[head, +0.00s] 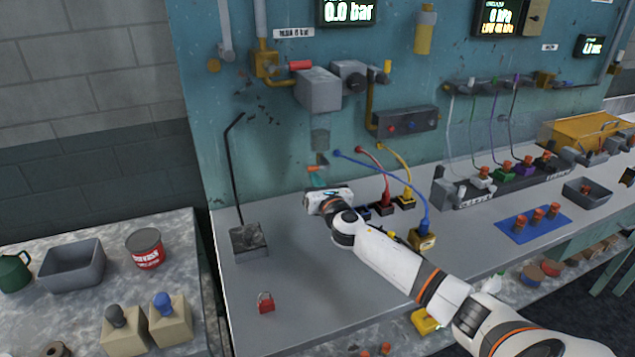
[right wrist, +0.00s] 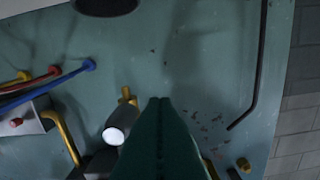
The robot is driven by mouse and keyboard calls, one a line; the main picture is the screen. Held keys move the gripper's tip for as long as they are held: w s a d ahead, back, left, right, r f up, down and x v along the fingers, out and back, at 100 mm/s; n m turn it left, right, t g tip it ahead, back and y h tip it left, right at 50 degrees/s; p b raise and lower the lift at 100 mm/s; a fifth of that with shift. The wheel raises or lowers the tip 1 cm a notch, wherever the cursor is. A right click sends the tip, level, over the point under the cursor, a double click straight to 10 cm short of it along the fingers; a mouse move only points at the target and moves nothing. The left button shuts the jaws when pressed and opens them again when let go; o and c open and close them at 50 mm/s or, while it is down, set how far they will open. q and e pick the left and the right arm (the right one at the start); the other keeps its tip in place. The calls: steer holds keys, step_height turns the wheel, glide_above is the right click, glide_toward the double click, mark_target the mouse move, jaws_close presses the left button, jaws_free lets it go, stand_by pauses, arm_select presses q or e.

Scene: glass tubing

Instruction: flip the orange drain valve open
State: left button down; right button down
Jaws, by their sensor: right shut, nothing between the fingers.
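The orange drain valve (head: 314,169) is a small lever on the teal panel, below a translucent grey filter bowl (head: 320,136). My right gripper (head: 317,180) is just below it, with its fingers pointing up toward the panel. The fingers are shut and empty. From the head view I cannot tell whether they touch the lever. In the right wrist view the dark shut fingers (right wrist: 160,104) fill the lower middle, and I cannot make out the orange lever there. My left gripper is not in view.
Blue, red and yellow cables (head: 383,172) run from the panel to the bench right of my gripper. A black bent rod on a grey base (head: 249,240) stands to the left. A red padlock (head: 266,303) lies on the bench. The bench front is mostly clear.

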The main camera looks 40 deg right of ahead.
steer(key=shift+r+m, duration=0.15)
steer(key=shift+m, duration=0.15)
steer(key=m, duration=0.1)
steer(key=r+m, duration=0.1)
steer(key=m+p, duration=0.1)
steer(key=shift+a+r, duration=0.15)
steer(key=shift+a, duration=0.1)
steer(key=shift+s+d+r+m+g+h+p, duration=0.1)
steer(key=shift+d+r+m+p, duration=0.45)
steer(key=shift+m, duration=1.75)
steer(key=shift+s+d+r+m+g+h+p, duration=0.15)
steer(key=shift+r+m+p, duration=0.7)
steer(key=shift+m, duration=1.45)
steer(key=shift+w+d+r+m+g+h+p, duration=0.1)
steer(key=shift+d+r+m+p, duration=0.45)
steer(key=shift+m, duration=1.75)
steer(key=shift+a+r, duration=0.1)
steer(key=shift+r, duration=0.05)
